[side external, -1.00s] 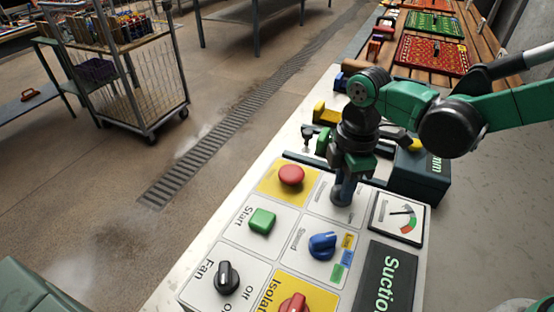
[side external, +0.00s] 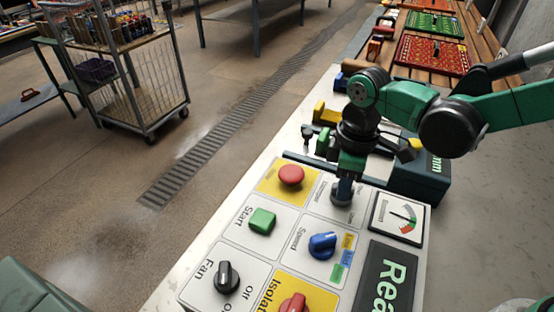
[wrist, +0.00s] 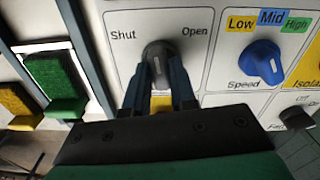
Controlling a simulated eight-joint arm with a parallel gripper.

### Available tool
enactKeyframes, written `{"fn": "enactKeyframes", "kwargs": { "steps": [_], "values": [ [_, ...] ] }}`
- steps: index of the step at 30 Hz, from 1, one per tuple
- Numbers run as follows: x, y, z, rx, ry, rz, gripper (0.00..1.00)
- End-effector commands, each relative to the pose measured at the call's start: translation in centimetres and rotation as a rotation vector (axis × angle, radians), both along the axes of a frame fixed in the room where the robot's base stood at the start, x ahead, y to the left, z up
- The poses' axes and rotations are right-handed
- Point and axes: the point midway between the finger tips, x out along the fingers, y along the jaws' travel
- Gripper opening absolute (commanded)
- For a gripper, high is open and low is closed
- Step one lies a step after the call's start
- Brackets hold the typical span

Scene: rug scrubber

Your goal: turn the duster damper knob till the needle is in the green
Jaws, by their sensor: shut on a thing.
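The grey damper knob (wrist: 158,52) sits between the words Shut and Open on the white panel in the wrist view. My gripper (wrist: 161,72) is shut on it, one finger on each side. In the side view my gripper (side external: 344,180) points down onto the knob (side external: 341,197), which is partly hidden. The gauge (side external: 398,217) is just right of the knob. Its needle slants down to the right and appears at or near the green band; it is too small to be exact.
The blue speed knob (side external: 322,245), red button (side external: 291,175) and green start button (side external: 262,221) are close by on the panel. The black display (side external: 385,278) shows text starting "Rea". A dark teal box (side external: 420,178) stands behind the gauge.

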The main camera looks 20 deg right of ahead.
Motion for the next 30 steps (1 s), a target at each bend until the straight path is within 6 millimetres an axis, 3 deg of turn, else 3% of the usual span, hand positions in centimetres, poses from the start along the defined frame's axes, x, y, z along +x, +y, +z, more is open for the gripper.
{"fn": "enactKeyframes", "kwargs": {
  "steps": [15,16,18,19,30],
  "values": [
    [0.0,0.0,0.05,-0.001,0.001,-0.024,0.0],
    [0.0,0.0,0.05,-0.001,0.001,-0.023,0.29],
    [0.0,0.0,0.04,-0.001,0.001,-0.023,0.49],
    [0.0,0.0,0.04,-0.001,0.001,-0.023,0.53],
    [0.02,0.01,0.53,0.0,0.0,-0.023,0.53]
  ]
}}
